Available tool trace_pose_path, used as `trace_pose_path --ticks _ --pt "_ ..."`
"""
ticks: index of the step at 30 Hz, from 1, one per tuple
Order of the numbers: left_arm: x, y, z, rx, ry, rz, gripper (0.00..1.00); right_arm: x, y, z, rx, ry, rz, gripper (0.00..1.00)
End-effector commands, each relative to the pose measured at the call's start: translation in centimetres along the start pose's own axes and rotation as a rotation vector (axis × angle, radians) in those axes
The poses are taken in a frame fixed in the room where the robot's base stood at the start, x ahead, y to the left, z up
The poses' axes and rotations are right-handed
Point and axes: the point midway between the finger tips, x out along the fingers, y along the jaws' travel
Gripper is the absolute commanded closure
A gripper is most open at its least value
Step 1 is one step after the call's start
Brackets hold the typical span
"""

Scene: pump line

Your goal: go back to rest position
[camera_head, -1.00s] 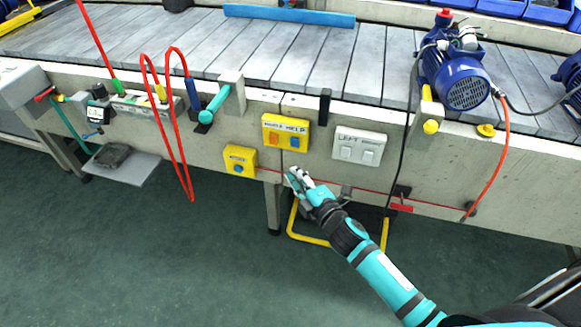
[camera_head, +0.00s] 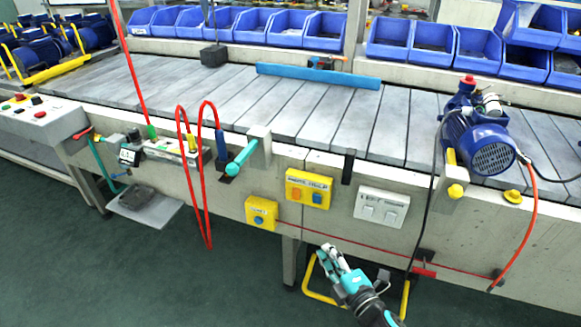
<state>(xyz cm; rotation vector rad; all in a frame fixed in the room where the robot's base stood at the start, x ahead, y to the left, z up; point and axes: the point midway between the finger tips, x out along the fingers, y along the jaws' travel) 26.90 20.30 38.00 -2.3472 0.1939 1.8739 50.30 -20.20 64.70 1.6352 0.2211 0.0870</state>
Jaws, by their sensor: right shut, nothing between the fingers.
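My right gripper (camera_head: 334,259) is shut and empty. It hangs in front of the bench's front panel, below the yellow two-button box (camera_head: 308,189) and the white light switch box (camera_head: 381,207), apart from both. Its teal and black arm comes in from the bottom edge. My left gripper is not in view.
A slatted conveyor bench (camera_head: 300,110) runs across the view, with a blue pump (camera_head: 482,140) at its right. Red hoses (camera_head: 204,180) hang at the left. A yellow bar frame (camera_head: 318,292) stands under the bench behind my gripper. Blue bins (camera_head: 274,26) line the back. The dark green floor (camera_head: 120,270) in front is clear.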

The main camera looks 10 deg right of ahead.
Motion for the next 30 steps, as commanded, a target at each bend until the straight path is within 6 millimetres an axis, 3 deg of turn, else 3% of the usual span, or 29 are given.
trace_pose_path --ticks 5,8,11,12,15,18,27,30 --pt "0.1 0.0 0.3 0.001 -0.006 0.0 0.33 -0.4 -1.9 0.8 0.086 -0.051 -0.056 1.0" --pt "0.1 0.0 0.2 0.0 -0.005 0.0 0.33 -1.7 -6.2 2.2 0.281 -0.171 -0.18 1.0" --pt "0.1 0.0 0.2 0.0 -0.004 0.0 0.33 -4.6 -12.4 3.3 0.544 -0.349 -0.352 1.0" --pt "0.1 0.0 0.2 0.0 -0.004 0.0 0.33 -6.0 -14.8 3.3 0.645 -0.422 -0.418 1.0" --pt "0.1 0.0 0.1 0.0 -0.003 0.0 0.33 -9.4 -19.4 2.8 0.84 -0.58 -0.554 1.0" --pt "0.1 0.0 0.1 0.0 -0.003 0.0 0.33 -12.7 -22.9 1.8 0.984 -0.714 -0.666 1.0" --pt "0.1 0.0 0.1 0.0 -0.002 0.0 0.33 -21.3 -29.1 -2.6 1.273 -1.053 -0.931 1.0" --pt "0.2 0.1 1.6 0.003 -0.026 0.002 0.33 -22.3 -29.4 -2.3 1.258 -1.058 -0.938 1.0"
